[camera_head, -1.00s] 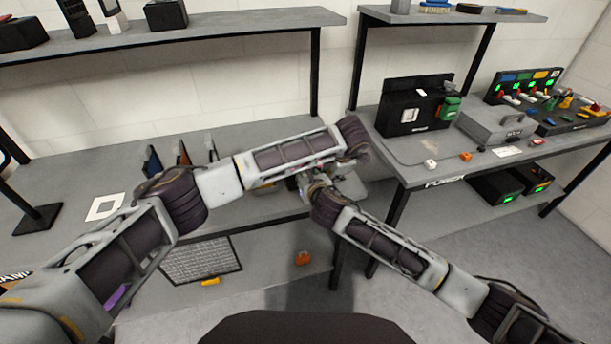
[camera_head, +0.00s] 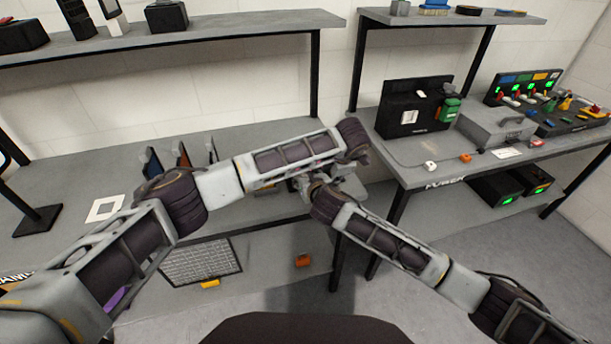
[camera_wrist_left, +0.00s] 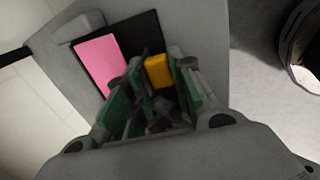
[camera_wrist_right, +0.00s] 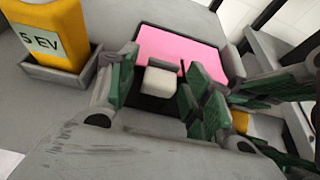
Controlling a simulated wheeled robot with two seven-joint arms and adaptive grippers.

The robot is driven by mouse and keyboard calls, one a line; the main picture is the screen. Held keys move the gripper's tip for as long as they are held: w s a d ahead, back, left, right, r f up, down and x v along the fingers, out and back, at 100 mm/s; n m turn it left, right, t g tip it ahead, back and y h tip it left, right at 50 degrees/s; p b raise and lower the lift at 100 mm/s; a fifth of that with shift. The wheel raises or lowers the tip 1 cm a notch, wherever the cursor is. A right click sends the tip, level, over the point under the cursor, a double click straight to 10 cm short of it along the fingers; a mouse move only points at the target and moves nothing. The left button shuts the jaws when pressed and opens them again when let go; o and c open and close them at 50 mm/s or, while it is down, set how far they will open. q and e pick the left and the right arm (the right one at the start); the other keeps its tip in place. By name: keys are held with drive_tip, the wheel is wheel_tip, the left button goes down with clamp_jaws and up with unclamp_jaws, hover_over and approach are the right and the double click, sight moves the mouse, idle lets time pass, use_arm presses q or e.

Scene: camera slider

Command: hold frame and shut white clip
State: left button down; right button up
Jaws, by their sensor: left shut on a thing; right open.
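A black frame (camera_wrist_left: 146,38) with a pink panel (camera_wrist_left: 100,62) lies on a grey block in the left wrist view. The pink panel also shows in the right wrist view (camera_wrist_right: 180,52). My left gripper (camera_wrist_left: 158,78) is shut on a yellow block (camera_wrist_left: 158,72) at the frame's side; whether the block belongs to the frame I cannot tell. The white clip (camera_wrist_right: 158,83) stands at the frame's near edge in the right wrist view. My right gripper (camera_wrist_right: 163,75) is open, with its green fingers on either side of the clip. In the head view my arms mostly hide the work.
A yellow block marked "5 EV" (camera_wrist_right: 48,35) sits in a grey holder beside the right gripper. My two grippers are close together. A black box (camera_head: 413,108) and a control panel (camera_head: 525,95) stand on the right bench (camera_head: 420,178). The left bench (camera_head: 75,165) has free room.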

drive_tip(key=shift+s, duration=0.2)
drive_tip(key=v, duration=1.1)
drive_tip(key=shift+s+d+r, duration=0.15)
drive_tip(key=shift+s+r, duration=0.1)
drive_tip(key=shift+r, duration=0.1)
idle(0.5)
drive_tip(key=shift+d, duration=0.1)
drive_tip(key=shift+s+f+t+y, duration=0.15)
drive_tip(key=shift+f+t+y, duration=0.1)
drive_tip(key=shift+f+t, duration=0.55)
drive_tip(key=shift+s+f+t+y, duration=0.2)
drive_tip(key=shift+f+t, duration=0.45)
drive_tip(key=shift+f, duration=0.25)
drive_tip(key=shift+s+f+t+y, duration=0.15)
drive_tip(key=shift+f+t+y, duration=0.1)
drive_tip(key=shift+f+t, duration=0.55)
